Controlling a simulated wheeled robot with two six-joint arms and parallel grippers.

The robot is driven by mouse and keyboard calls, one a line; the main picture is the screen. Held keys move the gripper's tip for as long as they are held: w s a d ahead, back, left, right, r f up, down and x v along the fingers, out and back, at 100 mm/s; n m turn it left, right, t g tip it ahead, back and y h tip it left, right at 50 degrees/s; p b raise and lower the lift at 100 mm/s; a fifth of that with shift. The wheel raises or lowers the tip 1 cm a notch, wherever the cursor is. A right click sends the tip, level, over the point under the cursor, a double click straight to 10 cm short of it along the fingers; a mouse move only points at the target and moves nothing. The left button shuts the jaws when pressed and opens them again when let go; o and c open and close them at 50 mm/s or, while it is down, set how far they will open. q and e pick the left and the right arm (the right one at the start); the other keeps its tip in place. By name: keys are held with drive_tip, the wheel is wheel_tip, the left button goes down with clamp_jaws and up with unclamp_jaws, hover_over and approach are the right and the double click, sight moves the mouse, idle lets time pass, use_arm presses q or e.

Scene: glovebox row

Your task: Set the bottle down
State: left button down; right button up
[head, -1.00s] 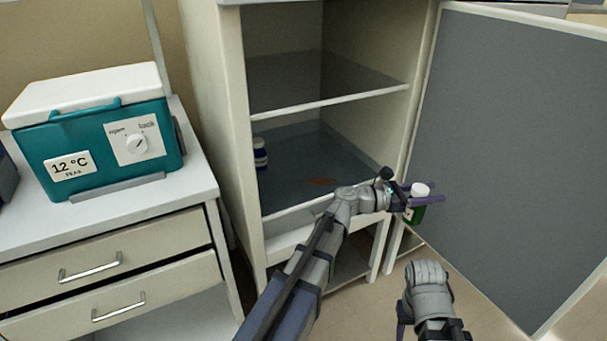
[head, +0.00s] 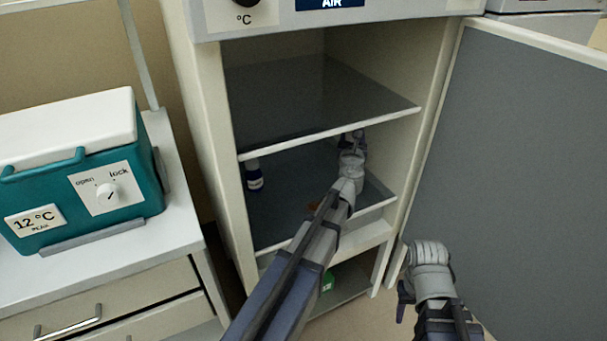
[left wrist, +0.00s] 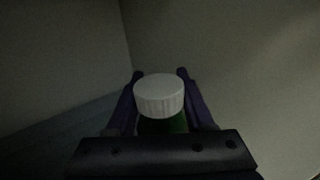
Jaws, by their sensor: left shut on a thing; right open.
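My left gripper (left wrist: 160,76) is shut on a green bottle (left wrist: 163,126) with a ribbed white cap (left wrist: 159,96), as the left wrist view shows. In the head view my left arm reaches into the open cabinet, between its upper shelf (head: 300,95) and lower shelf (head: 285,190). The gripper (head: 353,136) is partly hidden there by the upper shelf's front edge, and the bottle cannot be made out. Whether the bottle touches the lower shelf cannot be told. My right gripper (head: 404,292) is open and empty, low in front of the cabinet.
A green item (head: 327,283) shows below the cabinet. The open door (head: 520,190) stands right; a teal cooler (head: 85,190) sits left.

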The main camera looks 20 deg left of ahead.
use_arm(q)
drive_tip(key=shift+a+y, duration=0.3)
drive_tip(key=shift+a, duration=0.05)
wheel_tip(320, 180, down, 10)
drive_tip(key=b, duration=1)
drive_tip(key=shift+r, duration=0.1)
drive_tip(key=shift+f, duration=0.25)
drive_tip(key=shift+c, duration=1.4)
unclamp_jaws()
drive_tip(key=shift+r, duration=0.1)
drive_tip(key=shift+r, duration=0.2)
drive_tip(key=v, duration=1.2)
